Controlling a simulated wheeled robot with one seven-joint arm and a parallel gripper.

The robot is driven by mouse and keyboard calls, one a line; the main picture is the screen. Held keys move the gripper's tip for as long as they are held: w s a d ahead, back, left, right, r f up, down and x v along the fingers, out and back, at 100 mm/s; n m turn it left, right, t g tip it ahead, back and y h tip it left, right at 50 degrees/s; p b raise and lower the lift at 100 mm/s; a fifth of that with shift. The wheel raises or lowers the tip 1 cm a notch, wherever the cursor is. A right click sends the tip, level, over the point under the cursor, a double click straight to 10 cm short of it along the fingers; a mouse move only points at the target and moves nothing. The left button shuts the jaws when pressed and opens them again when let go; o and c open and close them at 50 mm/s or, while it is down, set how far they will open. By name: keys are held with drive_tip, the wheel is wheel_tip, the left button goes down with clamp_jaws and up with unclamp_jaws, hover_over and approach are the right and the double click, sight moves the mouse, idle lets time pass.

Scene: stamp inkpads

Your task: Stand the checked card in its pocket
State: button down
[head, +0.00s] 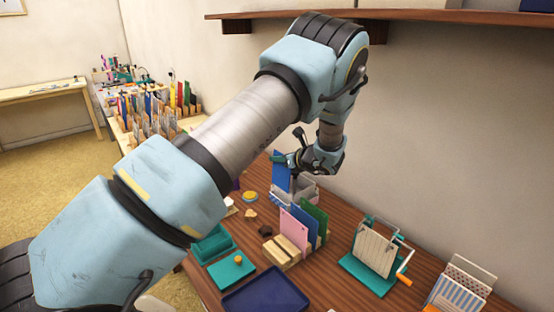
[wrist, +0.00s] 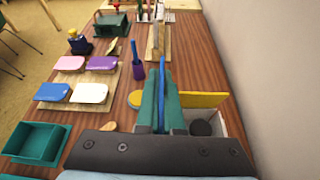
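My gripper (wrist: 162,95) has its two teal fingers closed on a thin blue card (wrist: 162,68), seen nearly edge-on in the wrist view. The blue card (head: 281,172) stands upright below my wrist in the head view, partly hidden. No checked pattern can be made out on it. Close beside it is a pale grey-white holder (head: 308,190) with a yellow divider or card (wrist: 203,99) and a dark round thing (wrist: 202,128). Whether the blue card is inside a pocket is hidden.
A wooden block rack (head: 282,252) holds pink (head: 296,228), blue and green cards in front of the holder. A teal press-like stand (head: 362,274) is to the right. Teal trays (wrist: 38,143) and inkpads (wrist: 88,93) lie left. The wall (wrist: 245,60) is close on the right.

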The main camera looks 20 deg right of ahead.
sight(277, 174)
drive_tip(key=shift+f+b, duration=2.4)
drive_tip(key=shift+f, duration=0.9)
drive_tip(key=c, duration=1)
unclamp_jaws()
drive_tip(key=shift+r, duration=0.1)
drive_tip(key=shift+r+p, duration=1.8)
drive_tip(key=shift+r, duration=1.2)
